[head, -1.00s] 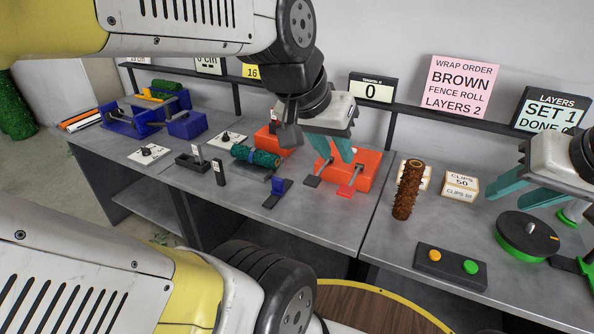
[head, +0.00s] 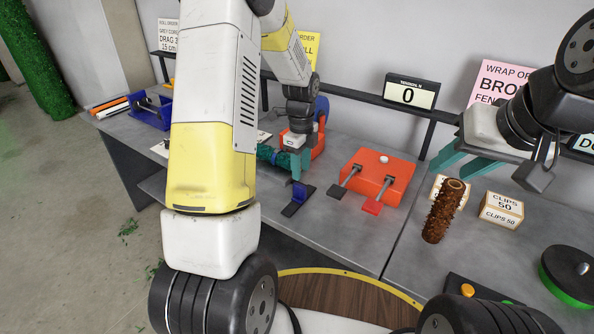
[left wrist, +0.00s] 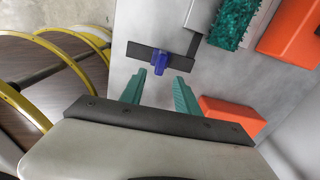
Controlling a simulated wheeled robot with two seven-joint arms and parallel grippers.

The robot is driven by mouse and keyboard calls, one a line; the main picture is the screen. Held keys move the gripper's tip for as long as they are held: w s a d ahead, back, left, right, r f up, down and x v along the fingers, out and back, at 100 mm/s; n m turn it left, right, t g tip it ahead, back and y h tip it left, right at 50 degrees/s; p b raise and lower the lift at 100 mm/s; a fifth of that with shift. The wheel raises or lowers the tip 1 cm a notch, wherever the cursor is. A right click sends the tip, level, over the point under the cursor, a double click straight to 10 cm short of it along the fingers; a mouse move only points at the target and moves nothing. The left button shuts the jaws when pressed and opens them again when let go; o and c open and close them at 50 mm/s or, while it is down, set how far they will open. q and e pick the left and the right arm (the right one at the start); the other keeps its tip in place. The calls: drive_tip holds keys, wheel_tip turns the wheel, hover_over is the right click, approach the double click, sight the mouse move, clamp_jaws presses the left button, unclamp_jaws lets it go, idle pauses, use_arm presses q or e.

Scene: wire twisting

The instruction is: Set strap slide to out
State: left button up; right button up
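The strap slide is most likely the short dark rail (head: 291,209) with a blue block (head: 300,194) on it, on the grey table. In the left wrist view the blue block (left wrist: 158,62) sits near the middle of the rail (left wrist: 138,52). My left gripper (head: 298,166) is close behind the rail in the head view. Its teal fingers are open in the left wrist view (left wrist: 158,80), with the block just beyond the fingertips and nothing between them. My right gripper (head: 458,166) is open and empty, well to the right, above the table near the clips boxes.
A green roll (head: 266,154) lies beside the left gripper, partly hidden by my arm. An orange box with two levers (head: 378,172) stands right of the rail. The table in front of the orange box is clear.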

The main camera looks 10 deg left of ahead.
sight(299, 185)
use_arm(q)
drive_tip(key=shift+w+a+f+m, duration=0.1)
drive_tip(key=shift+a+f+m, duration=0.05)
drive_tip(key=shift+f, duration=0.3)
drive_tip(key=shift+w+a+f+m, duration=0.1)
drive_tip(key=shift+a+f+m, duration=0.05)
drive_tip(key=shift+f, duration=0.3)
wheel_tip(299, 185, down, 7)
drive_tip(key=shift+c, duration=0.2)
clamp_jaws()
idle(0.8)
